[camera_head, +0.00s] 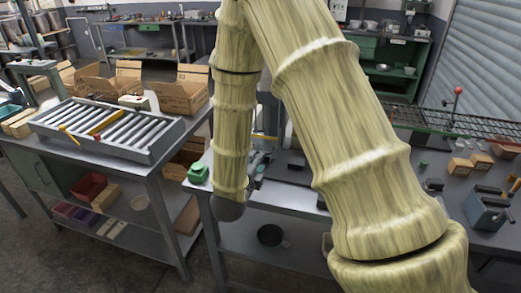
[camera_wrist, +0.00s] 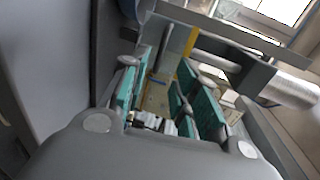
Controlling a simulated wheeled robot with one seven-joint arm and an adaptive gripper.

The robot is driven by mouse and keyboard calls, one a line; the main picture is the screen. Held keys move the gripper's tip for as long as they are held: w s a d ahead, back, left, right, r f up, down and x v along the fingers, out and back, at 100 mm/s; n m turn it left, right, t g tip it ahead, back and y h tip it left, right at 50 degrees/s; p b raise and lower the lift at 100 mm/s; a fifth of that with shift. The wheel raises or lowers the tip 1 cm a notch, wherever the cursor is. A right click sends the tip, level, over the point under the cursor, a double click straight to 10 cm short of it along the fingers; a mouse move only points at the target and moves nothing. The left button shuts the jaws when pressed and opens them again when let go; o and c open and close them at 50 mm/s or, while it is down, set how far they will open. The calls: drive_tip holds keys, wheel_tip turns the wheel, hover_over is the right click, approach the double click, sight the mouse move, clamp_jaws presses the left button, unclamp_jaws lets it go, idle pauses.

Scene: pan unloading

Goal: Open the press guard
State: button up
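The press is mostly hidden behind my arm in the head view. A yellow-edged part (camera_head: 264,137) shows in the gap between my arm links. In the wrist view a yellow strip (camera_wrist: 190,42) runs along a clear-looking panel, which seems to be the press guard, under a grey bar (camera_wrist: 225,35). My gripper (camera_wrist: 160,88) has teal pads set apart with a gap between them, and I see nothing clamped there. The strip lies just beyond the fingertips. I cannot tell whether the fingers touch the panel.
A roller conveyor (camera_head: 105,128) stands on the left bench, with open cardboard boxes (camera_head: 180,88) behind it. A green object (camera_head: 198,172) sits at the near bench edge. A grey-blue vise-like block (camera_head: 487,210) and small wooden blocks (camera_head: 470,163) lie at right. A metal cylinder (camera_wrist: 291,90) is close on the right in the wrist view.

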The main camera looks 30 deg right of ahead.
sight(265, 144)
drive_tip(key=p+x, duration=0.1)
drive_tip(key=x, duration=0.3)
drive_tip(key=p+x, duration=0.1)
drive_tip(key=x, duration=0.3)
drive_tip(key=shift+w+a+f, duration=0.1)
drive_tip(key=shift+w+a, duration=0.05)
drive_tip(key=shift+w, duration=0.15)
clamp_jaws()
